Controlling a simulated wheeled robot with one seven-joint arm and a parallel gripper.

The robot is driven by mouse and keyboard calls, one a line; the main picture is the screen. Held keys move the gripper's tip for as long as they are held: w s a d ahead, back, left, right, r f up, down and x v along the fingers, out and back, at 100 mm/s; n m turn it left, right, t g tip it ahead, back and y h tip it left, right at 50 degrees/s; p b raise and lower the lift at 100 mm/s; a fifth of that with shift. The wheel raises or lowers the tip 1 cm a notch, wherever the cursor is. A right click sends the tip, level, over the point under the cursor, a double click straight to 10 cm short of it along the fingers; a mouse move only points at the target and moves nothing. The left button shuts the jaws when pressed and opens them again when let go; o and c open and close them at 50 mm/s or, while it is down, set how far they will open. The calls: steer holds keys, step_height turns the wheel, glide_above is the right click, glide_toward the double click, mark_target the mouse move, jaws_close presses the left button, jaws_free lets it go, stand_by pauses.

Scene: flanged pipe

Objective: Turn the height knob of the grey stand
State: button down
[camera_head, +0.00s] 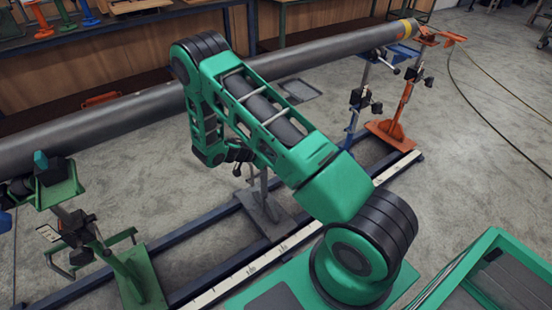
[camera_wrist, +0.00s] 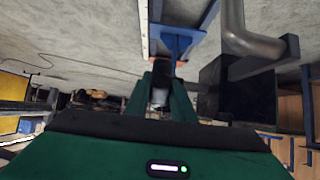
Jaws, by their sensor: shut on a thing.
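The grey stand (camera_head: 264,207) stands on the blue rail under the pipe in the head view. Its base plate and part of its post show; its upper part is hidden behind my arm. Small dark fittings and a handle (camera_head: 238,155) show beside my arm near the post. My gripper (camera_wrist: 161,88) shows in the wrist view, with green fingers closed around a dark piece, the height knob (camera_wrist: 161,72). In the head view my arm covers the fingertips and the knob, so the knob's angle cannot be told.
The long grey pipe (camera_head: 330,50) crosses behind my arm. A green stand (camera_head: 136,275) is at the left; a blue stand (camera_head: 358,108) and an orange stand (camera_head: 398,120) are at the right. A hose (camera_head: 480,112) lies on the open floor at the right.

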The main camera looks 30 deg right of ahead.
steer(key=shift+w+a, duration=0.15)
steer(key=shift+w, duration=0.05)
steer(key=c, duration=1.6)
jaws_free()
steer(key=shift+o, duration=0.4)
steer(key=shift+s, duration=0.1)
steer(key=v, duration=1)
steer(key=shift+a, duration=0.35)
steer(key=shift+r, duration=0.15)
